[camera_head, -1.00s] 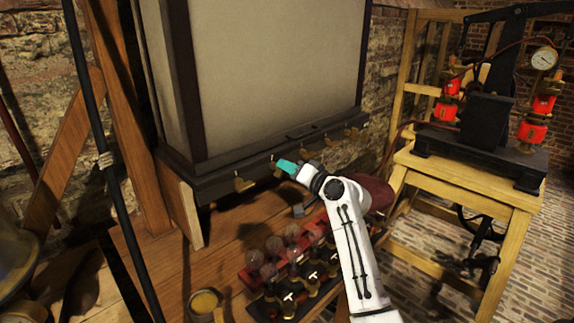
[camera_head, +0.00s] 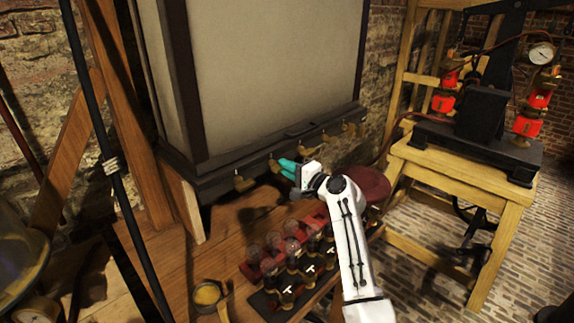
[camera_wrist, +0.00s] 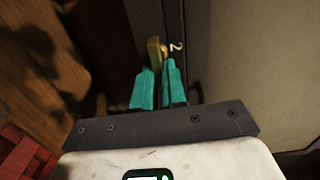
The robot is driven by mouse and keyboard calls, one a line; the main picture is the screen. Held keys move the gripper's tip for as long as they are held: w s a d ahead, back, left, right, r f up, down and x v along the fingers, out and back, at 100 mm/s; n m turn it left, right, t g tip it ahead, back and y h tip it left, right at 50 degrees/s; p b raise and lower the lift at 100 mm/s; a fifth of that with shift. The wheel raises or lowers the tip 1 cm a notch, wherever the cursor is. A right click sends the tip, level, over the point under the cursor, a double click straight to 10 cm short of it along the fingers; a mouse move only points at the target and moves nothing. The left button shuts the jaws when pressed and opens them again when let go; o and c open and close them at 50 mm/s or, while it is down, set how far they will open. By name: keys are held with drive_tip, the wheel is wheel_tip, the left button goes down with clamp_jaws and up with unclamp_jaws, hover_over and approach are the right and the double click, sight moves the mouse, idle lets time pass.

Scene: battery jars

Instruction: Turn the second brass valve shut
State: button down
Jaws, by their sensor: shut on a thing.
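A row of brass valves runs along the dark lower rail of the large cabinet. The second brass valve (camera_wrist: 154,50) shows in the wrist view beside a pale "2" on the dark rail, just past my fingertips. In the head view the second valve (camera_head: 274,164) is partly covered by my gripper (camera_head: 281,164). My gripper's teal fingers (camera_wrist: 158,68) are close together on the valve's lever, with only its upper part showing. The exact angle of the lever is hard to tell.
The first brass valve (camera_head: 243,183) is to the left, and more valves (camera_head: 325,138) are to the right along the rail. Glass jars in a red rack (camera_head: 260,268) stand on the bench below my arm. A brass cup (camera_head: 207,295) stands left of them.

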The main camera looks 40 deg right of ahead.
idle(0.6)
drive_tip(key=c, duration=1.2)
unclamp_jaws()
drive_tip(key=shift+s, duration=0.1)
drive_tip(key=s+b, duration=0.1)
drive_tip(key=s, duration=0.4)
drive_tip(key=s+b, duration=0.1)
drive_tip(key=s, duration=0.4)
drive_tip(key=shift+s+d, duration=0.2)
drive_tip(key=shift+s, duration=0.1)
drive_tip(key=shift+s+f, duration=0.1)
drive_tip(key=shift+f, duration=0.05)
